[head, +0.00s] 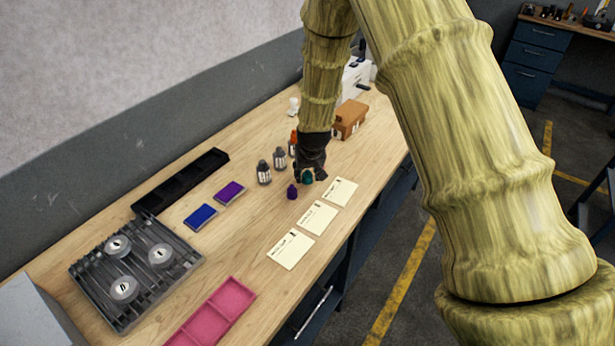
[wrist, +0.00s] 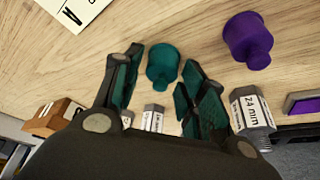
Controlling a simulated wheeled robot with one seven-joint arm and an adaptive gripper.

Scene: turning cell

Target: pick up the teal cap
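The teal cap (wrist: 161,64) lies on the wooden bench, between and just beyond my open fingertips in the wrist view. In the head view the teal cap (head: 307,176) shows just under my gripper (head: 312,172), partly hidden by it. My gripper (wrist: 165,85) is open, with one finger on each side of the cap and a gap visible on both sides. No contact with the cap is visible. A purple cap (wrist: 248,38) sits to the right of the teal one in the wrist view, and it also shows in the head view (head: 292,192).
Paper cards (head: 317,217) lie along the front edge. Ink pads (head: 201,216), a pink tray (head: 236,290), a grey rack (head: 95,290) and a brown box (head: 350,115) stand around. The bench between is clear.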

